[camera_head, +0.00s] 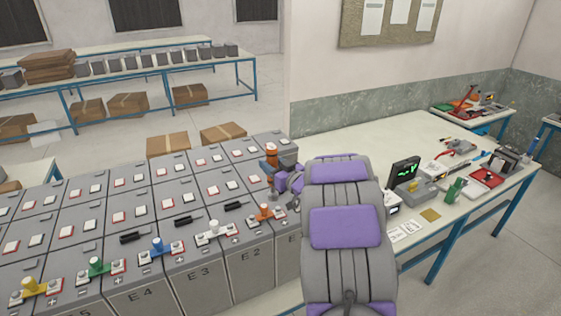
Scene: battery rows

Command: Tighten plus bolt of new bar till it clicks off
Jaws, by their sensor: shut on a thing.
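My gripper (279,181), with purple and grey parts, is at the far right of the battery rows, partly hidden behind my own arm. It is shut on an upright orange and dark tool (271,155). The tool's lower end comes down close to an orange bar (265,213) by cell E2. I cannot tell whether it touches a bolt. Which bar is new, and the plus mark at the tool, are not clear.
Grey battery cells (188,277) fill the left and front. A white workbench (367,141) on the right holds a small screen (405,172), a green object (455,190) and a red tray (487,179). Cardboard boxes (223,133) stand behind the cells.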

